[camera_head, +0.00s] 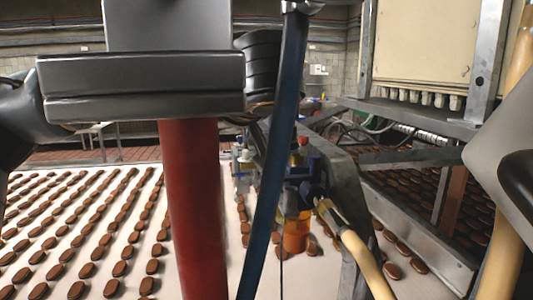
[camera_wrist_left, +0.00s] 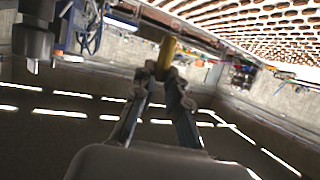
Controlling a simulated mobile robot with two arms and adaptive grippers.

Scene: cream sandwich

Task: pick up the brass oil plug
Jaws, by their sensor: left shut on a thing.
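In the left wrist view, my left gripper (camera_wrist_left: 163,80) is shut, with its two fingertips closed on a small yellow-brass cylinder, the brass oil plug (camera_wrist_left: 167,50). The plug stands up past the fingertips, and its lower end is hidden between them. The space around it looks free of contact, though I cannot tell its exact height. In the head view I cannot make out the left gripper or the plug. My right gripper is not in view.
In the head view, a white conveyor (camera_head: 60,240) carries rows of brown biscuits. A red column (camera_head: 195,210) and a dark blue upright bar (camera_head: 268,190) stand close in front. An orange container (camera_head: 296,232) sits below the blue machine parts. A metal frame (camera_head: 425,245) borders the right side.

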